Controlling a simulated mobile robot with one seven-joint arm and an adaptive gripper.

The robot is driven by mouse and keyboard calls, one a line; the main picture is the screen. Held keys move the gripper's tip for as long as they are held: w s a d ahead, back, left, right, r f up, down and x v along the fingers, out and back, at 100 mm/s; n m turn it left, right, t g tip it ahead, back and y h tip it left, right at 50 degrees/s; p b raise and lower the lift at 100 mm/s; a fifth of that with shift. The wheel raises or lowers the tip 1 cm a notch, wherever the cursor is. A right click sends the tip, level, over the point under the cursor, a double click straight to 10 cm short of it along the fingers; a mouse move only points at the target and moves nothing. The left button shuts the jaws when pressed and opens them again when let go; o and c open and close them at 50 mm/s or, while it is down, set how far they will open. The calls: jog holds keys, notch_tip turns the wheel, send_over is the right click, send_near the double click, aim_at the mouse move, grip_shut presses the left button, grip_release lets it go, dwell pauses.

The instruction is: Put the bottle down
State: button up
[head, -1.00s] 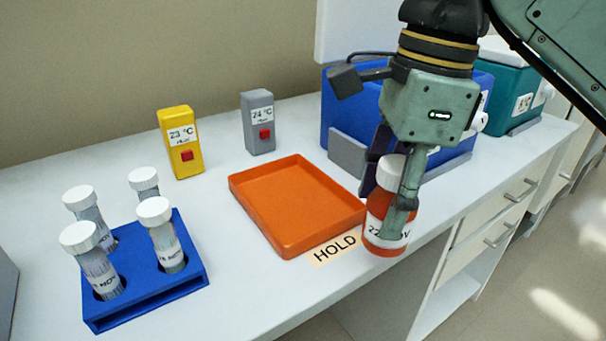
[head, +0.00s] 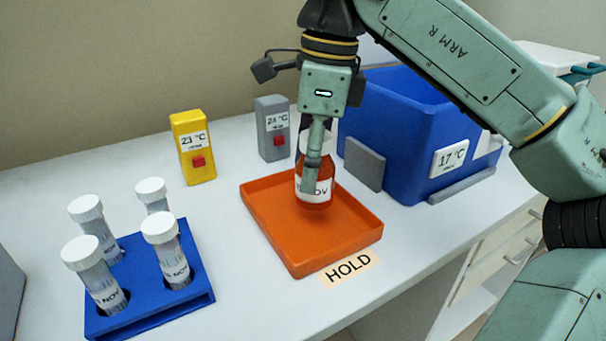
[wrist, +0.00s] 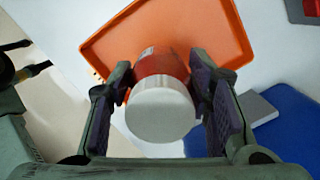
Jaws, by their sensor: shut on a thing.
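The bottle (head: 313,197) is orange-red with a white cap and a white label. My gripper (head: 316,165) is shut on it and holds it upright over the back part of the orange tray (head: 330,262). Whether its base touches the tray floor I cannot tell. In the wrist view the white cap (wrist: 161,112) sits between my two dark finger pads, with the tray (wrist: 112,45) behind it. A HOLD label (head: 348,269) lies on the bench at the tray's front edge.
A blue rack (head: 150,318) with several white-capped tubes stands at left. A yellow timer-like box (head: 193,150) and a grey one (head: 272,130) stand behind the tray. A blue bin (head: 400,140) marked 17 °C stands to the right. The bench's front edge is near the tray.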

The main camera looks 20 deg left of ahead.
jog(key=shift+w+a, duration=0.25)
jog(key=shift+a, duration=0.3)
jog(key=shift+w+a+f, duration=0.1)
jog(key=shift+a+f, duration=0.05)
jog(key=shift+f, duration=1.7)
jog(key=shift+f, duration=0.15)
jog(key=o, duration=1.3)
jog(key=shift+c, duration=0.2)
jog(key=r, duration=0.4)
jog(key=d+r+p, duration=0.1)
jog(key=r, duration=0.3)
jog(key=r+p, duration=0.1)
jog(key=r, duration=0.3)
jog(key=shift+w+d+r, duration=0.15)
jog(key=shift+w+d, duration=0.05)
